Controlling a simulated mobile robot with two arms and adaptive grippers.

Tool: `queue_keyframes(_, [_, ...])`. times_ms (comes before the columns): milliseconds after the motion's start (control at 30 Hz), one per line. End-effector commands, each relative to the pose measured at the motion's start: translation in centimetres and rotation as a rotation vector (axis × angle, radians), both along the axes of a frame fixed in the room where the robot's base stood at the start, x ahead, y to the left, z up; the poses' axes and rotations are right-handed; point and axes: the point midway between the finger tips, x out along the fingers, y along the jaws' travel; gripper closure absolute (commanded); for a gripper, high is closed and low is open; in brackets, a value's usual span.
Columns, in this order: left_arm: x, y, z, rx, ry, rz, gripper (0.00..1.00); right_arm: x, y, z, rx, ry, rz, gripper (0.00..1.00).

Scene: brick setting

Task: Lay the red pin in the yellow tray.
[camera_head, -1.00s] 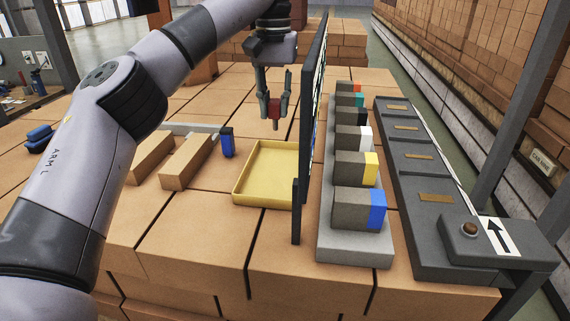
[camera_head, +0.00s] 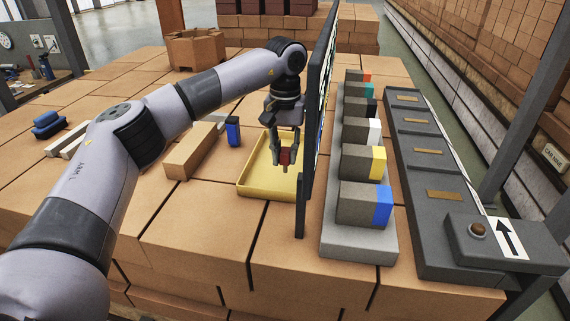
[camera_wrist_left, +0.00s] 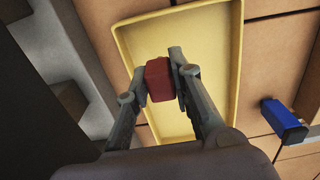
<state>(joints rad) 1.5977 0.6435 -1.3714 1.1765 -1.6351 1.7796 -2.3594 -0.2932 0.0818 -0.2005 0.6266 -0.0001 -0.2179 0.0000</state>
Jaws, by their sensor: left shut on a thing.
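The red pin (camera_head: 285,157) is held between the fingers of my left gripper (camera_head: 286,160). In the left wrist view the red pin (camera_wrist_left: 159,80) shows between both fingertips, with the yellow tray behind it. The yellow tray (camera_head: 262,190) lies on the brick-topped surface, left of the dark upright panel; its rim also shows in the left wrist view (camera_wrist_left: 168,12). My left gripper is over the tray, fingers pointing down. I cannot tell exactly how high the pin is above the tray floor. My right gripper is not in view.
A dark upright panel (camera_head: 318,110) stands close along the tray's right side. A blue pin (camera_head: 233,131) stands left of the tray, beside a long brick (camera_head: 195,150). Several colour-ended blocks (camera_head: 365,204) stand in a row on a grey base right of the panel.

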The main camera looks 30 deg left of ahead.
Motion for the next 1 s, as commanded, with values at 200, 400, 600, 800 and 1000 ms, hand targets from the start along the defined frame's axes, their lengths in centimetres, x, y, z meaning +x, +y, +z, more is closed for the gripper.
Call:
queue_keyframes(200, [-0.1, 0.0, -1.9, 0.000, 0.004, 0.000, 1.00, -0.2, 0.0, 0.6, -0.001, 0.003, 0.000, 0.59])
queue_keyframes(400, [-0.1, 0.1, -4.4, 0.001, 0.001, 0.001, 1.00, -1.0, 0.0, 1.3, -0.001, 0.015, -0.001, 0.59])
queue_keyframes(600, [0.0, 0.0, -4.5, 0.000, -0.001, 0.001, 1.00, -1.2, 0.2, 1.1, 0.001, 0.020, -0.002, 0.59])
queue_keyframes(800, [0.0, 0.0, -4.8, 0.000, 0.000, 0.000, 0.74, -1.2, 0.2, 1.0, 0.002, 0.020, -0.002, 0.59])
queue_keyframes(1000, [0.0, 0.0, -4.7, 0.000, 0.000, 0.000, 0.61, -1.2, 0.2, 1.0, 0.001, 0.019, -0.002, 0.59])
